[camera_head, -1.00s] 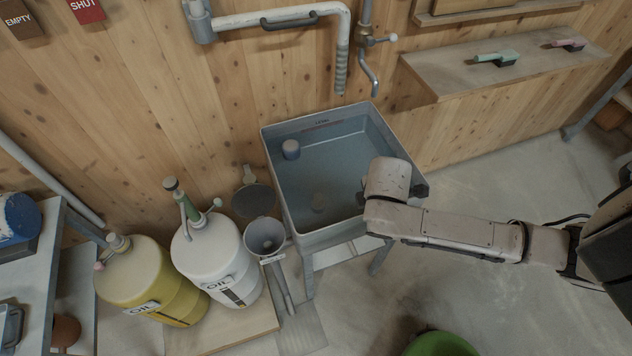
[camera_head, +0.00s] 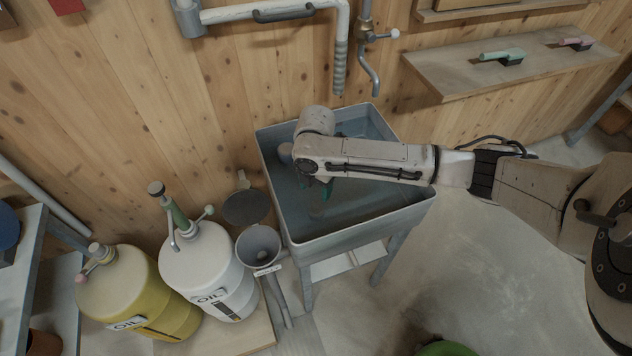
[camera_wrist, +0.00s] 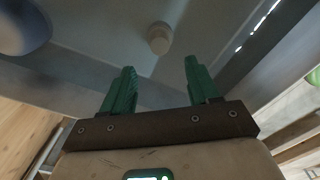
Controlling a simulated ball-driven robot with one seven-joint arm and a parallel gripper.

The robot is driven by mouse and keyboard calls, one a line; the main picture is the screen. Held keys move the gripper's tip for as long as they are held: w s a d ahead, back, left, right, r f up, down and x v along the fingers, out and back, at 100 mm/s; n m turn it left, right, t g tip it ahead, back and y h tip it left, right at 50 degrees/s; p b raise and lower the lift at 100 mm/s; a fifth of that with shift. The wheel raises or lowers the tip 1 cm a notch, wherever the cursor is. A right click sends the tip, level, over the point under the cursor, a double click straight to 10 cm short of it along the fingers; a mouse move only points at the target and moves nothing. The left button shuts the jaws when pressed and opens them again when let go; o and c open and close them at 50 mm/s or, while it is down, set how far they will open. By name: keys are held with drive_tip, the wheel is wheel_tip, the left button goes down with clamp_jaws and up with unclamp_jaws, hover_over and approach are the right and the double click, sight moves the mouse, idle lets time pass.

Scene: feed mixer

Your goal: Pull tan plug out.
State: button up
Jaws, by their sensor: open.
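The tan plug (camera_wrist: 158,38) is a small round knob standing up from the basin floor near the top middle of the wrist view. In the head view it is hidden behind my arm. My gripper (camera_wrist: 155,85) is open and empty. Its two green fingers point toward the plug, which lies beyond the fingertips and between their lines, nearer the left finger. The jaws do not touch it.
A blue-grey round piece (camera_head: 284,152) sits in the basin's left part; it also looms at the wrist view's upper left (camera_wrist: 22,25). A tap (camera_head: 370,75) hangs behind the rim. A funnel (camera_head: 258,245) and oil cans (camera_head: 212,265) stand to the left.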

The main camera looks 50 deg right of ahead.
sight(316, 204)
wheel_tip(316, 204, down, 9)
drive_tip(key=shift+r, duration=0.1)
idle(0.3)
drive_tip(key=shift+c, duration=0.4)
clamp_jaws()
idle(0.5)
